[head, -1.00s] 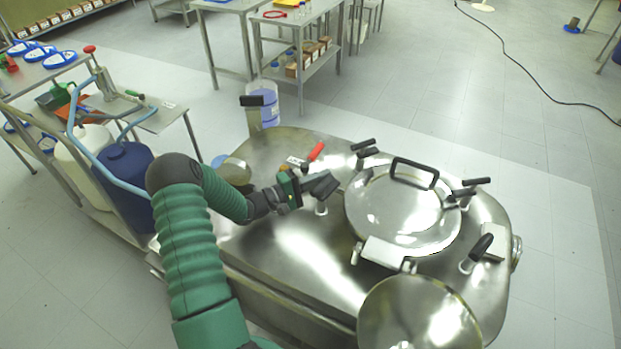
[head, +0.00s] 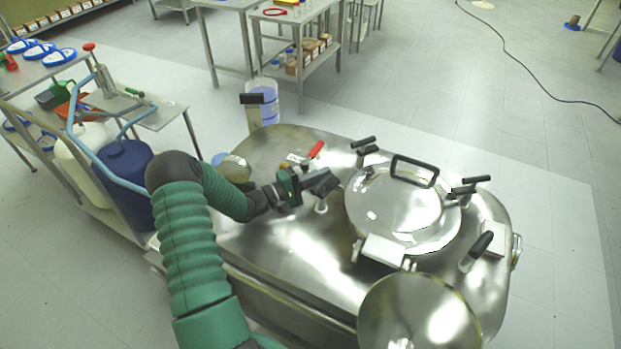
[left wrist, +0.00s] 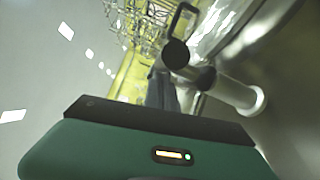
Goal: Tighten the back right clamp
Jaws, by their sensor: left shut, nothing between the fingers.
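The round steel lid (head: 385,215) has a black handle on top and black-handled clamps around its rim. The back right clamp (head: 476,181) is at the lid's right rear edge, its dark grip pointing sideways. My left gripper (head: 322,184) is shut and empty at the lid's left side, well apart from that clamp. It is close beside the left clamp, whose metal post (head: 321,206) shows below it. In the left wrist view, the shut dark fingers (left wrist: 160,90) are near a black knob (left wrist: 175,53) and a metal post (left wrist: 240,95); contact cannot be told. My right gripper is out of view.
Another clamp (head: 364,142) stands at the back left of the lid and one (head: 480,247) at the front right. A red-handled valve (head: 316,149) rises behind my gripper. A second round steel cover (head: 420,315) is in front. The air above the lid is clear.

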